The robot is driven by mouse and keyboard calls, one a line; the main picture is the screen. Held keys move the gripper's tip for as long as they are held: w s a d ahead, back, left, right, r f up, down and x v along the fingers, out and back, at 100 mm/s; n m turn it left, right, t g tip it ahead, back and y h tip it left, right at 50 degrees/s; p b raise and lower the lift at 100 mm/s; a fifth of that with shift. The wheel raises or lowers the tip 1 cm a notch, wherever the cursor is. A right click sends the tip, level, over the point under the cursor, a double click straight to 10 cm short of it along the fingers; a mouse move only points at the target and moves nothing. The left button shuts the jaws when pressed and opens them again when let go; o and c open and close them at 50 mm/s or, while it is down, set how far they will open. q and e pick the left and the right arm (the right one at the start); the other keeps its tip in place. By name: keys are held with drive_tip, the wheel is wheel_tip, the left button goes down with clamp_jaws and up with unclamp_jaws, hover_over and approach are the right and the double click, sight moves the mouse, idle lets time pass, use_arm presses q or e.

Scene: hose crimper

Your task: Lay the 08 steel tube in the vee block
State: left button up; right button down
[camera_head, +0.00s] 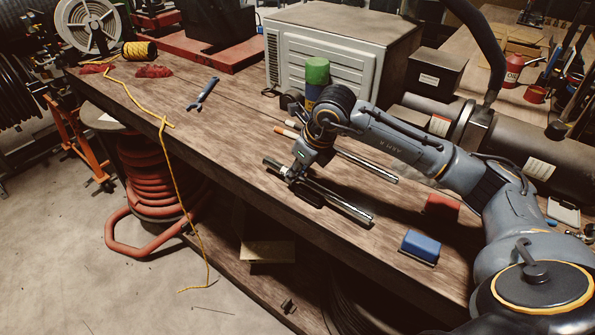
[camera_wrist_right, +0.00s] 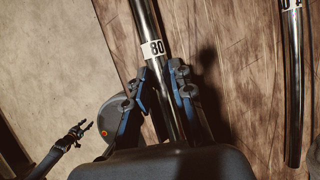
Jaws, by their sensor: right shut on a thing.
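The 08 steel tube (camera_head: 348,207) is a long shiny rod with a white label. In the right wrist view the tube (camera_wrist_right: 172,108) runs between my right fingers, its label reading upside down just beyond them. My right gripper (camera_head: 300,180) is shut on it, above the bench's front edge; its fingers (camera_wrist_right: 161,83) lie along both sides. I cannot tell whether the tube touches the bench. My left gripper (camera_wrist_right: 83,128) shows small and dark in the right wrist view, fingers apart and empty.
A second steel tube (camera_head: 365,165) lies behind, parallel; it also shows in the right wrist view (camera_wrist_right: 295,90). A green-topped cylinder (camera_head: 317,71) and a large grey box (camera_head: 335,50) stand behind. The wooden bench (camera_head: 225,125) is mostly clear left of my gripper.

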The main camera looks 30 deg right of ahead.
sight(313, 183)
drive_tip(key=c, duration=1.1)
unclamp_jaws()
drive_tip(key=shift+r, duration=0.1)
drive_tip(key=v, duration=1.2)
